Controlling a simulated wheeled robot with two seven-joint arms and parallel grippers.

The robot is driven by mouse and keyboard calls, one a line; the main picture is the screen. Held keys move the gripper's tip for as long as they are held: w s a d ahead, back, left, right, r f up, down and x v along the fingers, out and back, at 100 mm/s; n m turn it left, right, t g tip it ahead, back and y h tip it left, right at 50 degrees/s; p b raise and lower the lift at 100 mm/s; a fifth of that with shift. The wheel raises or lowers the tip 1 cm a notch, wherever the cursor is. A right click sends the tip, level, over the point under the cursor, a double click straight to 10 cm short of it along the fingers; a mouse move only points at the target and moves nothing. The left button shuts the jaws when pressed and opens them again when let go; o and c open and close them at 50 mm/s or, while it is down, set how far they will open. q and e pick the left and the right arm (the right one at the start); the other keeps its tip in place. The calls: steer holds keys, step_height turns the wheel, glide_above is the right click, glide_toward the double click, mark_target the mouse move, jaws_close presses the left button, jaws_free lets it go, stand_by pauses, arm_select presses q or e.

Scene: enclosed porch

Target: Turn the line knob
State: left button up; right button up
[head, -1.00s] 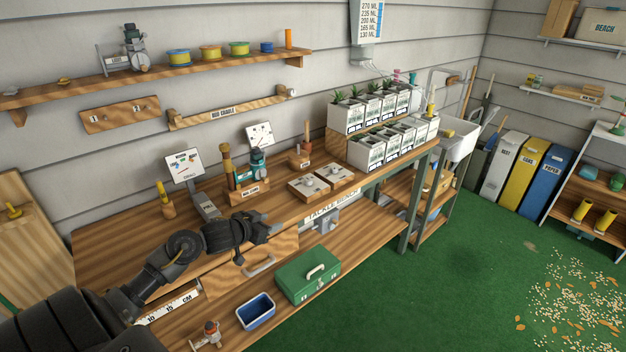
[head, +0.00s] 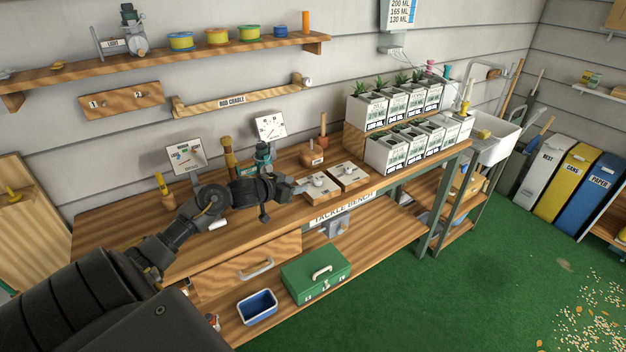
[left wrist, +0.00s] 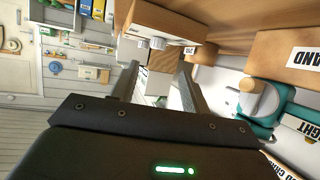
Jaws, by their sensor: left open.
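Two wooden blocks with pale round knobs lie on the bench, a left one (head: 316,186) and a right one (head: 349,175). Their small labels are too blurred to tell which is the line knob. My left gripper (head: 291,189) is open and empty, over the bench just left of the left block, pointing towards its knob (head: 318,179). In the left wrist view, the open fingers (left wrist: 156,78) frame empty space, with a pale-faced block and a round knob (left wrist: 158,43) beyond them. I see no contact with either knob. My right gripper is out of view.
A teal reel (head: 263,157) stands close behind my left gripper; it shows at right in the left wrist view (left wrist: 262,112). A wooden-handled tool (head: 322,130) stands behind the blocks. White plant pots (head: 390,152) stand to the right. A green box (head: 316,272) sits below.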

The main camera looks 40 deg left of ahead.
mark_target(316, 181)
arm_select(q)
steer(key=x, duration=0.4)
steer(key=shift+w+d+r, duration=0.15)
steer(key=shift+d+r, duration=0.05)
steer(key=shift+d, duration=0.2)
steer(key=x, duration=0.5)
steer(key=shift+a+f+p, duration=0.1)
steer(key=shift+a+p, duration=0.1)
steer(key=shift+p, duration=0.2)
steer(key=shift+w+d+f, duration=0.1)
steer(key=shift+w+f, duration=0.15)
steer(key=shift+w, duration=0.2)
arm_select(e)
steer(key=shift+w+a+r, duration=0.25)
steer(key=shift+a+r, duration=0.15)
